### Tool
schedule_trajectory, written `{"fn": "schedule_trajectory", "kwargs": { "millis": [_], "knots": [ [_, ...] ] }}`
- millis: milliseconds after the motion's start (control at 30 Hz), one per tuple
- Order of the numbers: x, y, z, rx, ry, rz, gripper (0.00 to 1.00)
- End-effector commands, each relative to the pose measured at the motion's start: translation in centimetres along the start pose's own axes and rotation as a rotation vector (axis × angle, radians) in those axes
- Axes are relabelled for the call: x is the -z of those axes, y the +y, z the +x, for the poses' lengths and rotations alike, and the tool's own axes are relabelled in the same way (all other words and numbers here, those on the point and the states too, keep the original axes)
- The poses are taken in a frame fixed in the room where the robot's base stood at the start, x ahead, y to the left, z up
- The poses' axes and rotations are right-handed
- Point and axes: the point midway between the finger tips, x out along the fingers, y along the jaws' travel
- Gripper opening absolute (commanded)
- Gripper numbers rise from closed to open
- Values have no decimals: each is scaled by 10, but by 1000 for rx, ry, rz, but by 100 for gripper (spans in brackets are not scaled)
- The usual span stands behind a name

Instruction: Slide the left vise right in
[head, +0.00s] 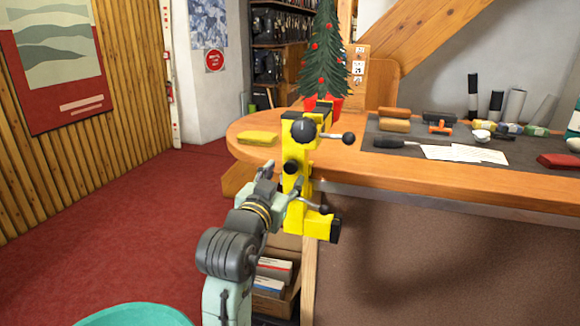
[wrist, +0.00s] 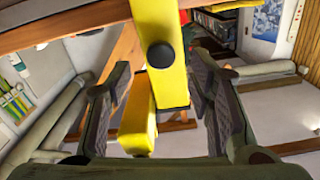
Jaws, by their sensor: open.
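A yellow vise (head: 303,165) with black knobs and lever handles is on the left end of the wooden bench, reaching down over the front edge. It is the only vise I see. My gripper (head: 280,184) is open in front of it, at the vise's lower left in the head view. In the wrist view the yellow vise (wrist: 170,90) stands between my two spread fingers, with a gap visible on the left. Whether a finger touches it on the right I cannot tell. My gripper hides part of the vise's lower left side in the head view.
The wooden bench top (head: 440,178) carries a yellow block (head: 258,138), a small decorated tree (head: 325,62) just behind the vise, and a dark mat (head: 400,160) with tools and papers. Red floor is clear at left.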

Motion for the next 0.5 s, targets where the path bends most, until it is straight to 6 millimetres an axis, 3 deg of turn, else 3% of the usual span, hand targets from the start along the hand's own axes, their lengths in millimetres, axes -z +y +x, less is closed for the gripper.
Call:
{"fn": "schedule_trajectory", "kwargs": {
  "millis": [200,500],
  "knots": [
    [2,-1,35,0,-1,-1,48],
    [1,-1,48,3,2,0,48]
  ]
}}
